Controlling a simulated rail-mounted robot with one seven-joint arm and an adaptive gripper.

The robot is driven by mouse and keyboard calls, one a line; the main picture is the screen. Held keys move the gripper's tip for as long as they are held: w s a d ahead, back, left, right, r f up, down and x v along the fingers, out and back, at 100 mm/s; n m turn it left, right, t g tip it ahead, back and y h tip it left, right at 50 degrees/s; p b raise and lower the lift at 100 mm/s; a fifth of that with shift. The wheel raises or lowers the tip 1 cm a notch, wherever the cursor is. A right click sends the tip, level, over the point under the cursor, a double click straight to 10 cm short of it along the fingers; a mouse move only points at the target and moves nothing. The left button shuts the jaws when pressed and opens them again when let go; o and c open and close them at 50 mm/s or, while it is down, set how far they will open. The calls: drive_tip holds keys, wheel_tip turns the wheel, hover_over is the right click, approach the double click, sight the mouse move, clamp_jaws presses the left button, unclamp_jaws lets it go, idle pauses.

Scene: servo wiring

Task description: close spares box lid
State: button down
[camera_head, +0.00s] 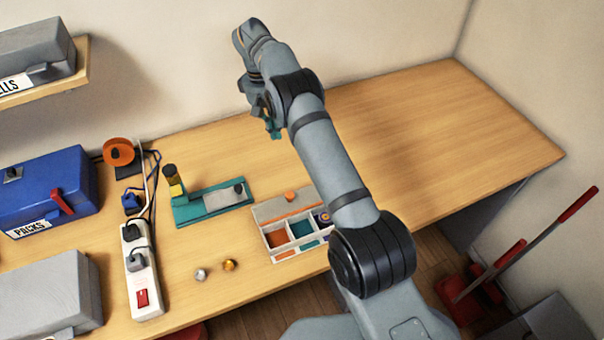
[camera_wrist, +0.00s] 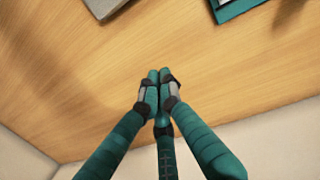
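The spares box seems to be the pale box with several compartments (camera_head: 277,239) near the table's front edge. Its compartments show uncovered, with orange, teal and dark contents. A pale panel with an orange knob (camera_head: 290,196), seemingly its lid, is at the far side of the compartments, open. My arm hides the box's right part. My gripper (camera_head: 272,131) is above the back of the table, well behind and apart from the box. In the wrist view its fingertips (camera_wrist: 158,77) are together with nothing visible between them. A pale edge (camera_wrist: 103,6), perhaps the lid, shows there.
A teal fixture (camera_head: 213,202) with a grey block stands left of the box. Two small knobs (camera_head: 229,265) lie in front of it. A power strip (camera_head: 140,270), cables and a blue box (camera_head: 45,190) are further left. The table's right side is clear.

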sight(291, 200)
drive_tip(key=s+r+m+g, duration=0.2)
drive_tip(key=s, duration=0.4)
drive_tip(key=x, duration=0.3)
drive_tip(key=b+x, duration=0.1)
drive_tip(key=x, duration=0.2)
drive_tip(key=a+x, duration=0.1)
drive_tip(key=x, duration=0.2)
drive_tip(key=shift+f, duration=0.4)
drive_tip(key=shift+s+d+p, duration=0.25)
drive_tip(key=shift+s+p, duration=0.05)
drive_tip(key=shift+s, duration=0.4)
drive_tip(key=shift+s+d+p, duration=0.25)
drive_tip(key=shift+s, duration=0.45)
drive_tip(key=shift+s+d+f, duration=0.1)
drive_tip(key=shift+s, duration=0.3)
drive_tip(key=shift+s+f, duration=0.1)
